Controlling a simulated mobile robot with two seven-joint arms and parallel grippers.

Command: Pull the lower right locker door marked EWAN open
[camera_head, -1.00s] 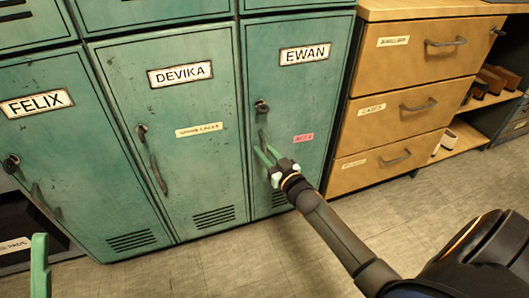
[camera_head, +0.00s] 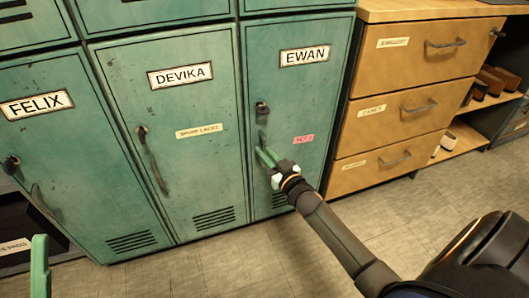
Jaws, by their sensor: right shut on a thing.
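The green locker door marked EWAN (camera_head: 302,95) is at the right end of the lower row and looks shut, flush with its frame. A dark lock or latch (camera_head: 262,108) sits on its left side, with its upright handle (camera_head: 262,136) below. My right gripper (camera_head: 266,157) reaches in from the lower right and is shut on the lower part of that handle, which its green fingers mostly hide. One green finger of my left gripper (camera_head: 40,268) shows at the bottom left edge, away from the doors; its opening cannot be judged.
Shut doors marked DEVIKA (camera_head: 205,105) and FELIX (camera_head: 60,145) stand to the left. A wooden drawer unit (camera_head: 415,68) stands close on the right, with an open shelf (camera_head: 465,142) beyond it. The floor (camera_head: 240,262) in front of the lockers is clear.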

